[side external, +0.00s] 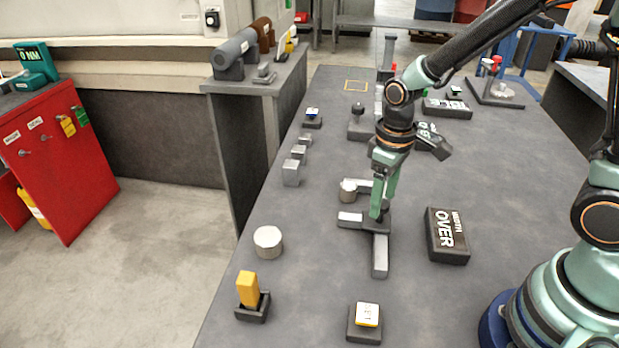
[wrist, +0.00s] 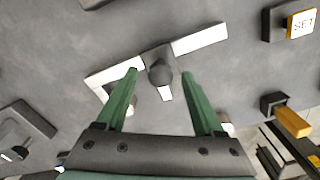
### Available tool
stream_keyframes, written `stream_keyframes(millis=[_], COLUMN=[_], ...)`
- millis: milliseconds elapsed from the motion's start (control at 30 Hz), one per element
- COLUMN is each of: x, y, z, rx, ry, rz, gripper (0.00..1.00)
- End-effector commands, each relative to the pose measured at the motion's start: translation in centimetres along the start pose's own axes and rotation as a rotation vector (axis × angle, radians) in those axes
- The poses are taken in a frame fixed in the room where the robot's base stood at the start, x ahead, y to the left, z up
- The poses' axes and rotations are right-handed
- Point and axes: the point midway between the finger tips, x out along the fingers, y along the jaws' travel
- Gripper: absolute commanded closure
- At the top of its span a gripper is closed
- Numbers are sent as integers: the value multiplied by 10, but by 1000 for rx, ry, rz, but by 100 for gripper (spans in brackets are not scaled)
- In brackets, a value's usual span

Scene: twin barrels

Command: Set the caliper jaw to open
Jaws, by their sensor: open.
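The caliper (side external: 380,257) lies on the grey bench in the side external view, a dark and silver frame with silver jaws (side external: 349,219). In the wrist view its pale bar (wrist: 203,38) runs to the upper right, and a dark round knob (wrist: 160,73) stands on its sliding part. My gripper (side external: 377,216) points down at the caliper. In the wrist view its two green fingers (wrist: 160,74) are apart, one on each side of the knob, with gaps visible between.
A black sign reading WIDTH OVER (side external: 447,236) lies right of the caliper. A silver disc (side external: 268,241), a yellow block in a holder (side external: 247,289) and a SET button (side external: 367,315) stand nearer the front. Several small metal blocks (side external: 291,173) line the left edge.

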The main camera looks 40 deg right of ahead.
Motion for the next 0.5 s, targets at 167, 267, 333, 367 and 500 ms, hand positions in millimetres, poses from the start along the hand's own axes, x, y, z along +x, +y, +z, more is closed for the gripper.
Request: stream_keyframes(millis=[167,267,333,367,500], x=[-26,-47,-62,-68,-93], y=[0,0,0,0,0], z=[-2,-2,-2,-2,-1], rx=[0,0,0,0,0], ry=[9,9,10,9,7], rz=[2,2,2,2,1], gripper=[31,31,31,31,31])
